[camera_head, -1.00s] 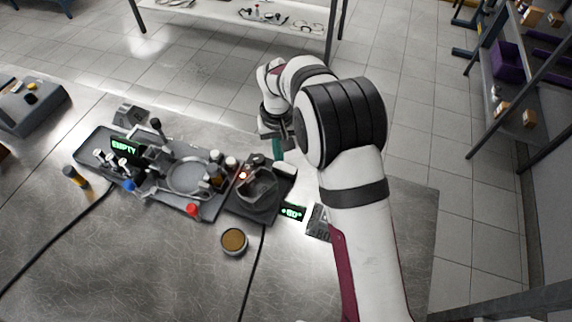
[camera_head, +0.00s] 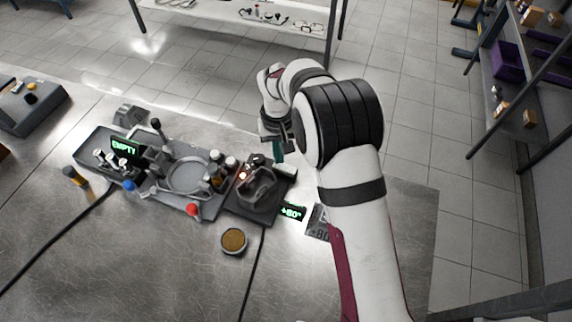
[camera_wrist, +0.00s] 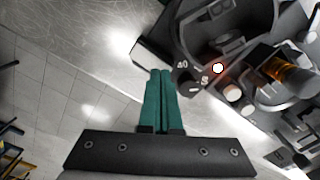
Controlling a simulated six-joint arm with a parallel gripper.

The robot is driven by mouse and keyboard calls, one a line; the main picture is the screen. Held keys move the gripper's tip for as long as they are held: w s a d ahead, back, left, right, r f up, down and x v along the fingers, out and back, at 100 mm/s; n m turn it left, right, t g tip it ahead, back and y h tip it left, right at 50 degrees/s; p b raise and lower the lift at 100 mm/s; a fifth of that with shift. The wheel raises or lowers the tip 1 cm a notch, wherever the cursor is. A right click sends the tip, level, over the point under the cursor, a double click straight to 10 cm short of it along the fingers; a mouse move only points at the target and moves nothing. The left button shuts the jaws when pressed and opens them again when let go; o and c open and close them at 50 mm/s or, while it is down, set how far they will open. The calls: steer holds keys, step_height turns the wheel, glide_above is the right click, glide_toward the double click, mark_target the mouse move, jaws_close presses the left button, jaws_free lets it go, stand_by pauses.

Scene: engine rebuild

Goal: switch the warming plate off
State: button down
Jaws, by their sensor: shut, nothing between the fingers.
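The warming plate (camera_head: 262,212) is a dark square unit at the right end of the grey tray, with a grey pan-like part (camera_head: 258,186) on it. Its red lamp (camera_head: 242,175) glows in the head view, and the lamp (camera_wrist: 217,68) shows bright in the wrist view. A dark dial (camera_wrist: 187,82) with white marks sits on its edge. My gripper (camera_head: 279,147) is at the plate's far right corner. In the wrist view its teal fingers (camera_wrist: 161,72) are together, tips just beside the dial; whether they touch it I cannot tell.
A small green display (camera_head: 291,212) beside the plate reads about +80. A grey tray (camera_head: 205,212) with bottles and fittings lies left. A round tin (camera_head: 233,241) stands in front, near a black cable (camera_head: 251,272). The table's front is mostly clear.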

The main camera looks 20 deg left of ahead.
steer(key=shift+f, duration=0.85)
stand_by(0.3)
steer(key=shift+r, duration=3.55)
steer(key=s+d+r+m, duration=0.2)
steer(key=s+d+r, duration=0.15)
steer(key=d, duration=0.25)
steer(key=s+d+r+m+y, duration=0.1)
steer(key=s+d+r+m, duration=0.1)
steer(key=s+d+r, duration=0.3)
steer(key=s+d+r+m, duration=0.2)
steer(key=d+r, duration=0.1)
steer(key=d, duration=0.4)
steer(key=s+d+m, duration=0.2)
steer(key=s+d, duration=0.1)
steer(key=s, duration=0.5)
steer(key=s+d+f+m, duration=0.1)
steer(key=s+d+m, duration=0.2)
steer(key=s, duration=0.4)
steer(key=shift+s+d+f+m+y, duration=0.15)
steer(key=shift+s+f+m+y, duration=0.15)
steer(key=shift+s+y, duration=0.1)
